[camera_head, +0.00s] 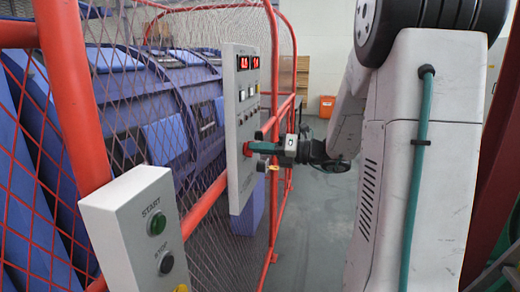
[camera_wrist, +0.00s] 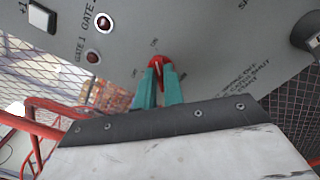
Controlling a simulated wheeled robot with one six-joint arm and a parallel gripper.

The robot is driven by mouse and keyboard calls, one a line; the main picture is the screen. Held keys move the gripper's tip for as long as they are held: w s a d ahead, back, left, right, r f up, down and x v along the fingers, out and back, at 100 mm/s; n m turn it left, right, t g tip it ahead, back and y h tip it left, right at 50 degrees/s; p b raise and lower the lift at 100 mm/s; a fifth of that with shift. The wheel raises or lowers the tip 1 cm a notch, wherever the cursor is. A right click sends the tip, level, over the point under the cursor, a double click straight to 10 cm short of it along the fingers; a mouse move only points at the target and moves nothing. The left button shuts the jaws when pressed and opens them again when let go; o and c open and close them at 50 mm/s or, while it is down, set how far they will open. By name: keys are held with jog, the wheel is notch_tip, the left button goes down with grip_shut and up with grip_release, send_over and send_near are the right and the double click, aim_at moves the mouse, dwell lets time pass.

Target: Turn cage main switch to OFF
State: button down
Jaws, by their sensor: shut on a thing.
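The cage main switch is a red rotary knob (camera_wrist: 158,63) on a grey control panel, seen in the wrist view. My gripper's teal fingers (camera_wrist: 158,80) are shut on the red knob, one on each side of it. In the head view, my gripper (camera_head: 262,148) reaches from the right to the lower part of the control panel (camera_head: 240,180), and a bit of the red knob (camera_head: 248,149) shows at the fingertips.
The panel has red displays (camera_head: 249,63) at its top. A box with START and STOP buttons (camera_head: 130,225) stands at the front left. Red rails and mesh (camera_head: 75,100) guard the blue machine. Grey floor (camera_head: 318,215) is open behind the arm.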

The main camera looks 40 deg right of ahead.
jog(key=shift+s+a+n, duration=0.1)
jog(key=shift+a+n, duration=0.05)
jog(key=shift+n, duration=4.25)
jog(key=shift+s+a+n, duration=0.1)
jog(key=shift+n, duration=4.3)
jog(key=c, duration=1.5)
grip_release()
